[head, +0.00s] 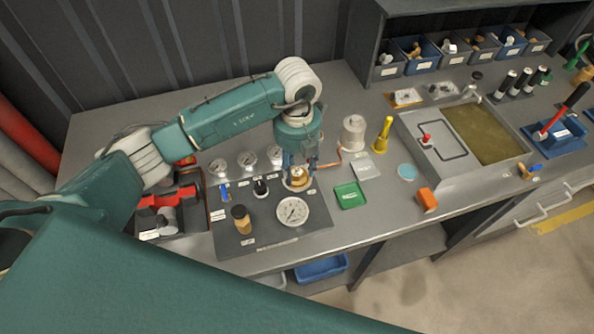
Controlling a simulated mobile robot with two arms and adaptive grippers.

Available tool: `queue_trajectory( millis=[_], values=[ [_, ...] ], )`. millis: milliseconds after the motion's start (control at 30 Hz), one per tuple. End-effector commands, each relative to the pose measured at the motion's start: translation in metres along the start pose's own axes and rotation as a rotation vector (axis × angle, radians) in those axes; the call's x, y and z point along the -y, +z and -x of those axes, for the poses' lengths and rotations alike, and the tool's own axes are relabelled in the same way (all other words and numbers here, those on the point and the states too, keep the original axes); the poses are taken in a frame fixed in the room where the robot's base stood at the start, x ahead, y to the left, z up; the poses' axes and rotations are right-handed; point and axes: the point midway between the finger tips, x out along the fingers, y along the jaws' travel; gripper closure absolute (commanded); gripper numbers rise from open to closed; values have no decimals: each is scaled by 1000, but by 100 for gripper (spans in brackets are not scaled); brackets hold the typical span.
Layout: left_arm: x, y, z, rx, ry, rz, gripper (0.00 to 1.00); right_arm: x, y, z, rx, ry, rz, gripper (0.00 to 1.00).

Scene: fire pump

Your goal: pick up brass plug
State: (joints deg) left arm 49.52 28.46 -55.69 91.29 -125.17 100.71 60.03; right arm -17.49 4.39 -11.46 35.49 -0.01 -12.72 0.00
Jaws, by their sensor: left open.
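The brass plug (298,176) stands on the dark mat (233,222) on the grey workbench, behind the large white dial gauge. My left gripper (300,163) points down directly over it, with its fingers open. The fingers look to be around or just above the plug's top; I cannot tell whether they touch it. The gripper hides part of the plug's upper end. My right gripper is not in view.
A green tray (349,195) and an orange block (427,200) lie to the right. A sink (485,135) is farther right.

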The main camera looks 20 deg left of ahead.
Motion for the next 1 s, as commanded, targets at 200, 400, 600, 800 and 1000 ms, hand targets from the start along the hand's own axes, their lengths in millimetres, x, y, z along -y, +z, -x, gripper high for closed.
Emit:
queue_trajectory(
  millis=[200,400,600,800,1000],
  values=[
    [0,0,-9,1,1,-1,55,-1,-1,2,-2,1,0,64],
    [0,0,-8,1,1,-1,73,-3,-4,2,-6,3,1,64],
    [0,0,-8,1,1,-1,100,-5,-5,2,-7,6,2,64],
    [0,0,-7,2,0,0,100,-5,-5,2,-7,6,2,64],
    [0,1,1,4,-2,0,100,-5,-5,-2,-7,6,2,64]
  ],
)
